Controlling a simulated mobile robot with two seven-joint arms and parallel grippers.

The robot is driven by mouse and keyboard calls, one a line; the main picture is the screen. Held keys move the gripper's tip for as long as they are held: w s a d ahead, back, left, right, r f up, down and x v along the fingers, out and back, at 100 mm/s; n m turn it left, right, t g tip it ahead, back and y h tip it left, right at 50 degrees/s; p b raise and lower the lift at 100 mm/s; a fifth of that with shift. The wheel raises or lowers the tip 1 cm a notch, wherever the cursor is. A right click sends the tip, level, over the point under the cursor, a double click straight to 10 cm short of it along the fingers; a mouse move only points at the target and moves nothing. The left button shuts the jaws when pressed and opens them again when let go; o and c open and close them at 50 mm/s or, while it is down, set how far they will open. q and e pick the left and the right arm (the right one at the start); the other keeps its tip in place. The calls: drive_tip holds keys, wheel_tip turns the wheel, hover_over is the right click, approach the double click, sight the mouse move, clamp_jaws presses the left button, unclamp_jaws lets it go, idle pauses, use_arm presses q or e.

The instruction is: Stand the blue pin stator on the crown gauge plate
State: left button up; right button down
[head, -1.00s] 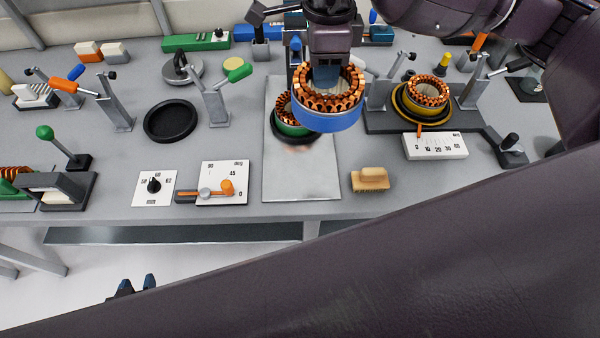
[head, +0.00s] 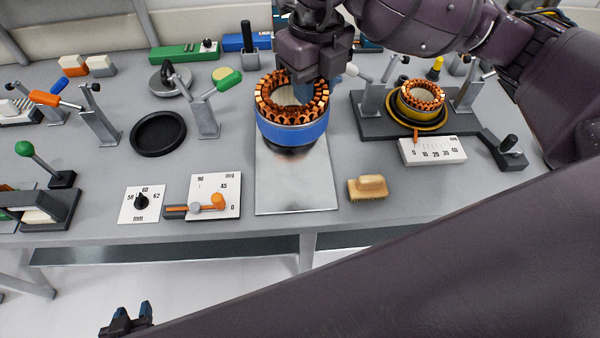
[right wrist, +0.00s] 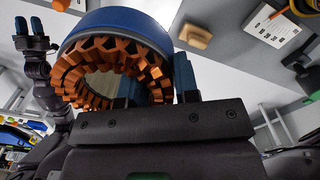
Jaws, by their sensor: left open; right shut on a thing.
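The blue pin stator (head: 292,130), a blue ring with copper windings on top, is upright in my right gripper (head: 318,88). The right gripper is shut on the stator's right rim; in the right wrist view (right wrist: 160,85) one finger is inside the ring and one outside. The stator appears above a shiny flat metal plate (head: 297,185), possibly the crown gauge plate; I cannot tell the gap. A green stator seen behind it earlier is hidden. My left gripper (head: 130,318) is open and empty, low in front of the bench; it also shows in the right wrist view (right wrist: 32,30).
A yellow stator (head: 420,105) stands in a dark clamp fixture at right. A brush (head: 367,188) lies right of the plate. Two dial panels (head: 142,203) (head: 213,196), a black round dish (head: 158,134) and toggle clamps (head: 205,115) stand to the left.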

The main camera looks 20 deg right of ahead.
wheel_tip(320, 180, down, 14)
drive_tip(key=shift+f+b, duration=0.2)
drive_tip(key=shift+b, duration=0.5)
use_arm(q)
drive_tip(key=shift+w+f+b, duration=0.15)
drive_tip(key=shift+f+b, duration=0.15)
drive_tip(key=shift+f, duration=0.6)
use_arm(e)
drive_tip(key=shift+f, duration=2.35)
use_arm(q)
drive_tip(key=shift+f, duration=0.1)
use_arm(e)
drive_tip(key=shift+f, duration=0.15)
use_arm(q)
drive_tip(key=shift+s, duration=0.2)
use_arm(e)
drive_tip(key=c, duration=0.8)
unclamp_jaws()
drive_tip(key=shift+c, duration=0.2)
drive_tip(key=shift+r, duration=0.2)
use_arm(q)
drive_tip(key=shift+s+r+p, duration=0.3)
drive_tip(key=shift+p, duration=0.35)
use_arm(e)
wheel_tip(320, 180, up, 12)
